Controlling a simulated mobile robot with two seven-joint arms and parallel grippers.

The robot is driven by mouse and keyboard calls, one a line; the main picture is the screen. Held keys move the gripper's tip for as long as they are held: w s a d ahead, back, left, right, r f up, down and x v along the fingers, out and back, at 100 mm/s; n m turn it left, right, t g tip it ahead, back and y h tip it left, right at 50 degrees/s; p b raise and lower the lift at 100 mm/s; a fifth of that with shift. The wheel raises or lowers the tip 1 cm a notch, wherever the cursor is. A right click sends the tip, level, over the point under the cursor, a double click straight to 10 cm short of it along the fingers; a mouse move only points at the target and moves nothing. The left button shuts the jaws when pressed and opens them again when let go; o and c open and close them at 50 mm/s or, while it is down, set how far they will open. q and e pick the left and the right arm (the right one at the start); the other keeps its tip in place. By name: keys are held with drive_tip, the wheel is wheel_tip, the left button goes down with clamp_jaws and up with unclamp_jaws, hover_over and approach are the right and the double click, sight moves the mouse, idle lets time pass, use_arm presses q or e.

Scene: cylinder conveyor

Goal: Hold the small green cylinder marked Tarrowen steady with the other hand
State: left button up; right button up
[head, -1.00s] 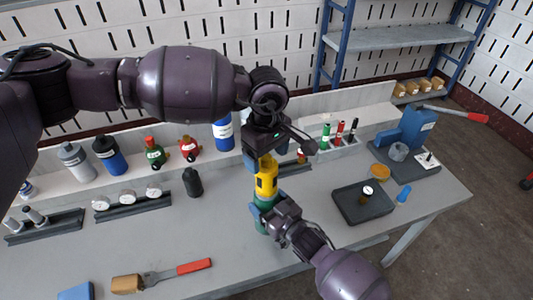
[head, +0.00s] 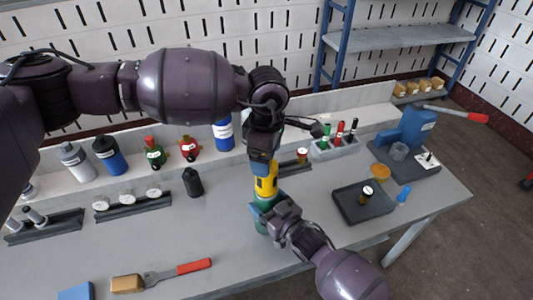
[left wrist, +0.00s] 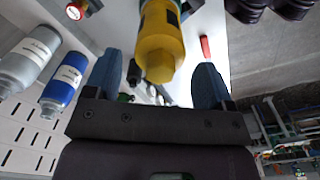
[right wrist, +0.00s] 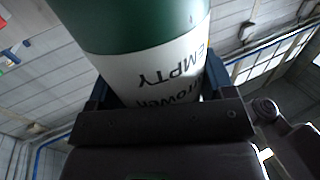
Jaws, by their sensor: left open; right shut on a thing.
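The small green cylinder (head: 261,226) stands upright near the table's front edge with a yellow cap (head: 266,184) on top. In the right wrist view, the green body (right wrist: 135,25) has a white label (right wrist: 160,72) reading EMPTY, upside down, with part of the name Tarrowen. My right gripper (head: 262,208) is shut around the cylinder's body. My left gripper (head: 263,165) is above, pointing down at the yellow cap. In the left wrist view, the cap (left wrist: 161,45) shows between the open fingers (left wrist: 158,82), with gaps on both sides.
A dark tray (head: 362,203) with a small upright item stands to the right, beside a blue press (head: 405,130). Several cylinders line the back ledge. A black bottle (head: 193,183) stands left of the arms. A red-handled tool (head: 180,271) lies in front.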

sight(265, 187)
idle(0.3)
use_arm(q)
drive_tip(key=n, duration=0.6)
idle(0.4)
drive_tip(key=n, duration=0.6)
drive_tip(key=shift+f, duration=0.15)
drive_tip(key=shift+f, duration=1.1)
